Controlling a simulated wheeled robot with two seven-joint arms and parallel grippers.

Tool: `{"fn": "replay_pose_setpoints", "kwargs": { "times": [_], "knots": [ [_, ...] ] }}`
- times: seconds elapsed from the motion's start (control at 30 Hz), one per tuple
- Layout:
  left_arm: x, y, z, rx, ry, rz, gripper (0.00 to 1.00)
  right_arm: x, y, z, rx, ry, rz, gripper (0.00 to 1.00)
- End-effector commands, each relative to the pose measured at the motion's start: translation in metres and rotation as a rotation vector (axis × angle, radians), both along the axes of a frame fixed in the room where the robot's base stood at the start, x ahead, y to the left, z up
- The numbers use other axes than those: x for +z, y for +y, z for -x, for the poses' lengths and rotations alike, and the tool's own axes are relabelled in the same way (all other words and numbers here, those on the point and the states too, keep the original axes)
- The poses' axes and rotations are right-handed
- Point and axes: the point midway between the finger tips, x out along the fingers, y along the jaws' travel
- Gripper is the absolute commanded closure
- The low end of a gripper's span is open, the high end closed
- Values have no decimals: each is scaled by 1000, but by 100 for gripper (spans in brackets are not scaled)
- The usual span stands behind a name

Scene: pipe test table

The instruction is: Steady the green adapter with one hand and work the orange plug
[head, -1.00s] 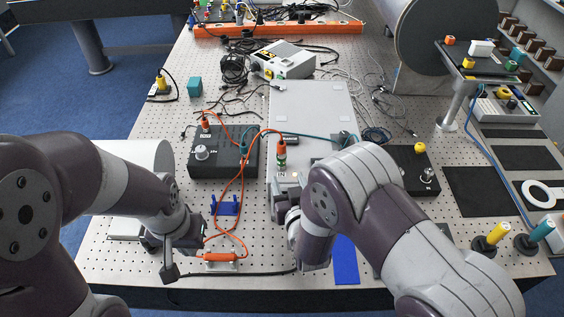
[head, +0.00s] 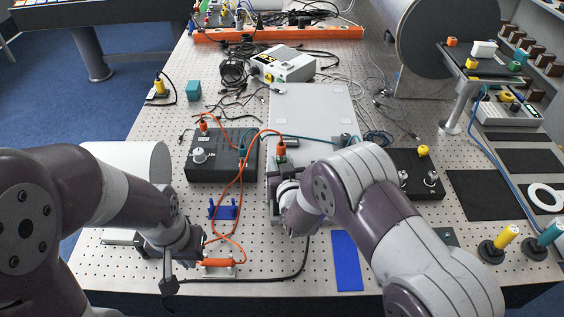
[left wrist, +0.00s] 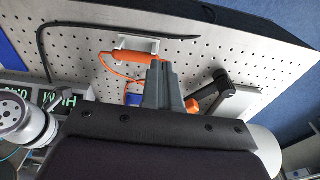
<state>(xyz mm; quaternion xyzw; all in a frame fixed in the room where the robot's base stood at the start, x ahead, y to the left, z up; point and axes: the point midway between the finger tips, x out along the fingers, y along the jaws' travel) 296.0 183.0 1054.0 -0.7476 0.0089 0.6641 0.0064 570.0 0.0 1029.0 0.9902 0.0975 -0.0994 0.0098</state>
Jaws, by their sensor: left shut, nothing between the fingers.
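The orange plug (head: 280,150) stands upright on the grey panel in the head view, with an orange lead running from it to the left. A small green piece, seemingly the green adapter (head: 281,159), shows just under it. My right gripper (head: 284,188) is just in front of the plug and adapter, mostly hidden by my own wrist; its fingers cannot be made out, nor whether it touches anything. My left gripper (head: 184,262) is low over the front left of the table, away from the plug. Its grey fingers (left wrist: 161,84) are shut and empty in the left wrist view.
An orange cylindrical connector (head: 217,263) lies in a white holder near the front edge. Black boxes stand left (head: 222,170) and right (head: 417,187) of the panel. Loose orange leads and a black cable (head: 290,272) cross the front. A blue strip (head: 346,262) lies front right.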

Motion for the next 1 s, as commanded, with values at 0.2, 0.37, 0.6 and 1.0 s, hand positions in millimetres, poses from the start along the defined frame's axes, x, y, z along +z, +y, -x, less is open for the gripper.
{"fn": "replay_pose_setpoints", "kwargs": {
  "times": [0.2, 0.37, 0.6, 1.0],
  "knots": [
    [1, -1, -3, -2, -3, 0, 71, 0, 0, 0, 0, 0, 0, 100],
    [19, -17, -50, -36, -45, -1, 43, 0, 0, 0, 0, 0, 0, 100],
    [80, -90, -164, -122, -163, 4, 43, 0, 0, 0, 1, 0, 0, 100],
    [139, -174, -229, -172, -271, 27, 43, 0, 0, 0, 0, 0, 0, 100]
  ]
}}
